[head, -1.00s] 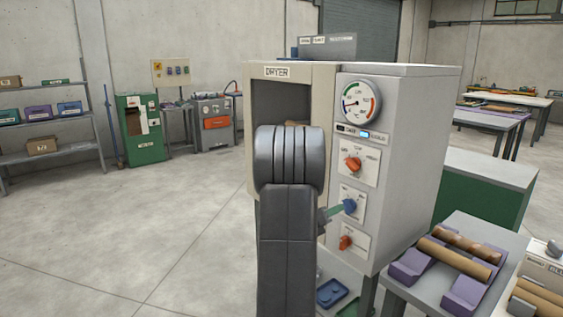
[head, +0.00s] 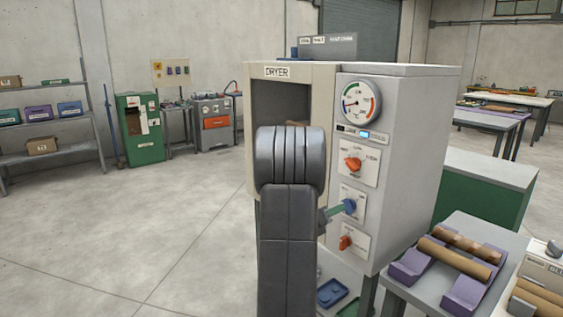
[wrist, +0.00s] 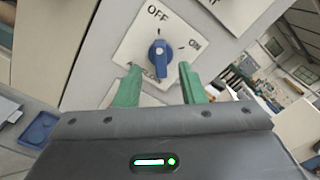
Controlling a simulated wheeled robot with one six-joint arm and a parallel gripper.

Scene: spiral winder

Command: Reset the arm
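My gripper (wrist: 160,68) is open, with its two green fingers spread apart. The blue knob (wrist: 158,56) shows between and just beyond the fingertips, on a white plate marked OFF and ON. Nothing shows held between the fingers. In the head view the green fingertips reach toward the blue knob (head: 349,206) on the dryer's front panel. My arm hides part of the dryer (head: 400,160) and most of the gripper there. Whether the fingertips touch the knob I cannot tell.
An orange knob (head: 353,163) sits above the blue one and another orange knob (head: 345,242) below. A gauge (head: 361,103) is at the top. A table with a purple cradle (head: 466,293) and brown tubes (head: 455,258) stands at right. Open floor (head: 120,230) lies left.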

